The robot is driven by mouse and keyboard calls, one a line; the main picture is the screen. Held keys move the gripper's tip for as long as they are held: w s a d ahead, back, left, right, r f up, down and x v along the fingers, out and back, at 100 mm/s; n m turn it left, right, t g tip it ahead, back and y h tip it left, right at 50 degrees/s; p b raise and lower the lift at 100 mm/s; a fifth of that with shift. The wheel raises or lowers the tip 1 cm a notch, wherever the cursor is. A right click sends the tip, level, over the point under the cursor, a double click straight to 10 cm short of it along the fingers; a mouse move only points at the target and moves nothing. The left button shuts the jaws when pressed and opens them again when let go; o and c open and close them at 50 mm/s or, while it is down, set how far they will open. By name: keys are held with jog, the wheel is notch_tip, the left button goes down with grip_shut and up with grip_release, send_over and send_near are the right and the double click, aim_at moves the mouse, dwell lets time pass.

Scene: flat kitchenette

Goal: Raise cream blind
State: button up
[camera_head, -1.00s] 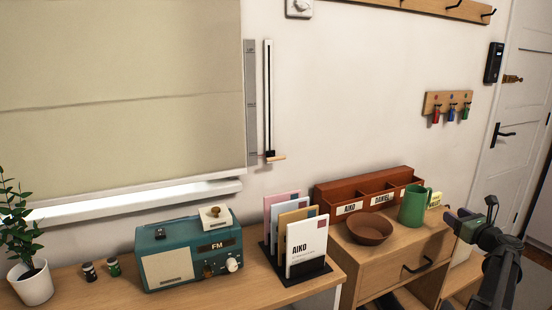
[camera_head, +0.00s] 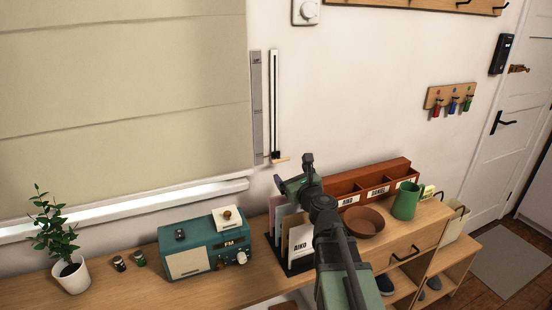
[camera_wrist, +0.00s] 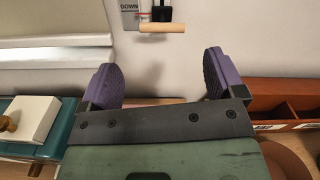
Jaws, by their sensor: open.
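The cream blind (camera_head: 120,85) hangs over the window at the left and covers most of it, with a bright strip below its lower edge. To its right is a vertical wall slider track (camera_head: 274,100) beside a grey marked scale (camera_head: 257,105). The wooden slider handle (camera_head: 281,159) is at the bottom of the track. It also shows at the top of the wrist view (camera_wrist: 162,28), beside a label reading DOWN. My gripper (camera_head: 292,179) is just below the handle in the head view. In the wrist view my gripper (camera_wrist: 163,78) has its purple pads apart and empty, with the handle ahead.
Below are a teal radio (camera_head: 190,253), a letter rack with cards (camera_head: 300,240), an orange-brown organiser (camera_head: 370,179), a brown bowl (camera_head: 363,222) and a green mug (camera_head: 407,200). A potted plant (camera_head: 72,275) stands left. The wall around the track is clear.

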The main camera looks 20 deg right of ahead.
aim_at(279, 158)
jog(key=w, duration=1)
jog(key=shift+w+a, duration=0.15)
jog(key=shift+a, duration=0.05)
jog(key=c, duration=1.1)
jog(key=shift+o, duration=0.3)
notch_tip(279, 158, up, 30)
jog(key=p, duration=3)
jog(key=shift+r, duration=0.25)
